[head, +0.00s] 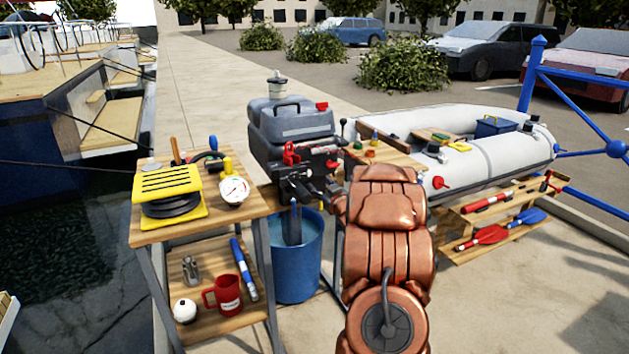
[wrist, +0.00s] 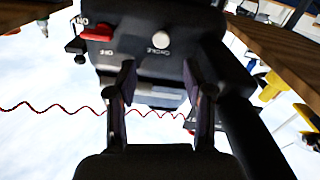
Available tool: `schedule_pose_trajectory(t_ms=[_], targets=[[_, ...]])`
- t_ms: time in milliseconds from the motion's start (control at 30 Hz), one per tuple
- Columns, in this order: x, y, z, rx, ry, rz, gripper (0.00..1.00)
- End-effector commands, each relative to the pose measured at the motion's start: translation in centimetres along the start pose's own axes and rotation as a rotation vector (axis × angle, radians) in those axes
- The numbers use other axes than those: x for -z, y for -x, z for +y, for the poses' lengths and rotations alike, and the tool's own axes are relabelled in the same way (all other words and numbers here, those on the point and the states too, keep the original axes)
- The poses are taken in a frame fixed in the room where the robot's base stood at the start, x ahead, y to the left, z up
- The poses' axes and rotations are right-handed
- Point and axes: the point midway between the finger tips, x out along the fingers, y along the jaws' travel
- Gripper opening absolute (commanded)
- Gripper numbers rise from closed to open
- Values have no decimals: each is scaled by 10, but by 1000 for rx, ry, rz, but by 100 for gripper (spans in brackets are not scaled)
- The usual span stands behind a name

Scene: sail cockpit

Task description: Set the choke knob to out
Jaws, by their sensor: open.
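The choke knob (wrist: 160,40) is a small pale round knob on the dark front panel of the outboard motor (wrist: 135,20), in the wrist view. Its label is seen upside down. My gripper (wrist: 160,82) is open and empty, its two fingers apart and pointing at the panel. The knob appears beyond the fingertips, between their lines, with a gap in the picture. How far out the knob stands is hard to tell from this angle. In the head view the grey motor (head: 291,122) stands at centre; the knob cannot be made out there.
A red on/off switch (wrist: 97,33) is beside the knob. A red coiled cord (wrist: 45,106) hangs across the wrist view. The motor's leg stands in a blue bucket (head: 300,262). A wooden bench (head: 150,235) with a yellow reel is left; a white dinghy (head: 500,150) is right.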

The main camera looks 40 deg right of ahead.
Motion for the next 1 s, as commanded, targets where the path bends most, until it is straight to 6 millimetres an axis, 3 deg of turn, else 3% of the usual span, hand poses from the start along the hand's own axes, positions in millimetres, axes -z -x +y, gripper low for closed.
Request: schedule_pose_trajectory(t_ms=[333, 800, 1000], targets=[[0, -14, -2, 11, -10, 23, 52], [1, -66, -2, 10, -7, 22, 52], [0, -78, -3, 9, -9, 19, 52]])
